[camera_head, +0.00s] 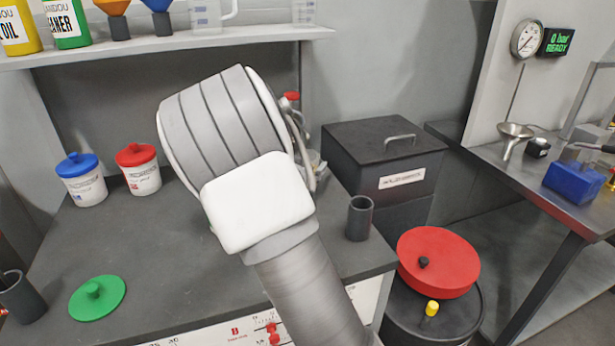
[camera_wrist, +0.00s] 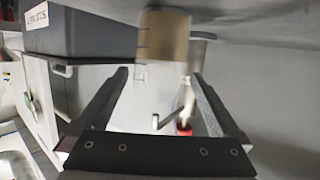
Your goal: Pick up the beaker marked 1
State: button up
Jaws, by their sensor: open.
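In the wrist view my gripper (camera_wrist: 160,76) is open, its two dark fingers spread apart. A see-through beaker (camera_wrist: 165,45) with dark graduation lines and a brownish tint shows between and beyond the fingertips. I cannot tell whether the fingers reach around it, and no number on it is readable. In the head view my arm covers the middle of the bench and hides the gripper. Clear graduated vessels stand on the shelf, a jug (camera_head: 208,14) and a beaker (camera_head: 303,12); their markings are unreadable.
The bench (camera_head: 150,250) holds a blue-lidded tub (camera_head: 82,185), a red-lidded tub (camera_head: 141,175), a green lid (camera_head: 97,298) and a dark cup (camera_head: 359,218). A black box (camera_head: 385,150) stands to the right, behind a drum with a red lid (camera_head: 438,262).

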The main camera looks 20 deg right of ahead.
jog(key=shift+x, duration=1.15)
jog(key=c, duration=1.4)
jog(key=shift+c, duration=0.8)
jog(key=shift+r, duration=0.2)
